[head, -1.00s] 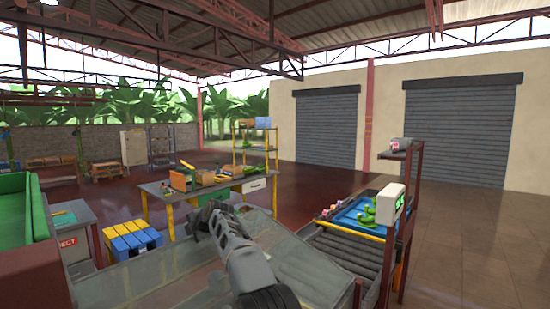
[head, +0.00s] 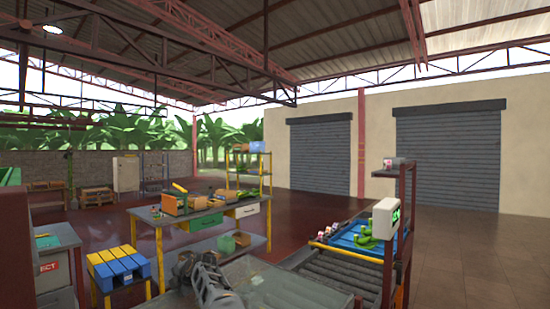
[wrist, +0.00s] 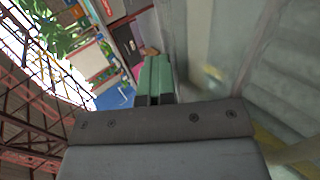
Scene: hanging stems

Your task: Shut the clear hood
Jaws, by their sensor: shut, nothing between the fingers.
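The clear hood (head: 262,284) is a see-through greyish panel at the bottom middle of the head view, cut off by the lower edge. In the wrist view a pale, hazy see-through surface (wrist: 215,45), which looks like the hood, fills much of the right side. My gripper (head: 184,264) is low in the head view, at the hood's left part; I cannot tell whether it touches it. In the wrist view its green fingers (wrist: 153,78) are together with nothing between them. The hood's lower edge and hinge are hidden, so its angle is unclear.
A roller conveyor (head: 340,268) with a blue tray (head: 352,238) stands to the right, beside a scale with a green display (head: 386,218). A workbench (head: 195,217) stands behind my gripper. A blue and yellow crate stack (head: 118,268) is to the left. Open floor lies at right.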

